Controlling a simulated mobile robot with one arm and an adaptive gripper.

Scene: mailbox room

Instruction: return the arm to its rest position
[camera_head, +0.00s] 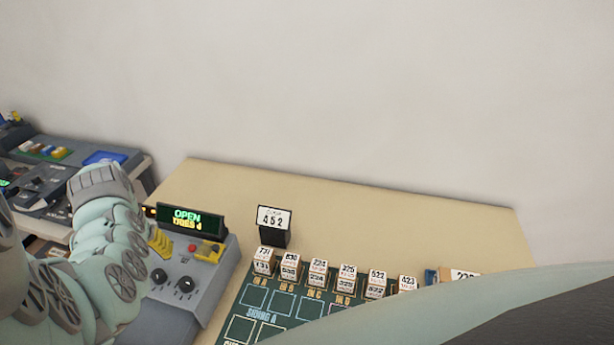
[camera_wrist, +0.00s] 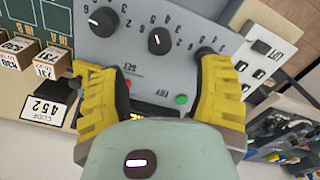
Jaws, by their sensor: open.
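My gripper (camera_wrist: 155,98) shows in the wrist view with its two yellow ribbed fingers spread wide and nothing between them. It is over a grey control panel (camera_wrist: 112,50) with black knobs, a green button and small lettering. In the head view my arm bends at the left, and part of a yellow finger shows beside the same panel (camera_head: 205,272). The panel's display (camera_head: 188,218) reads OPEN in green, with a yellow line below it. My wrist hides part of the panel.
A black card holder (camera_head: 272,227) reading 452 stands on the beige table (camera_head: 400,205). Several numbered blocks (camera_head: 318,272) stand in a row along a green board (camera_head: 268,297). Another console (camera_head: 75,155) is at the far left. A pale wall rises behind the table.

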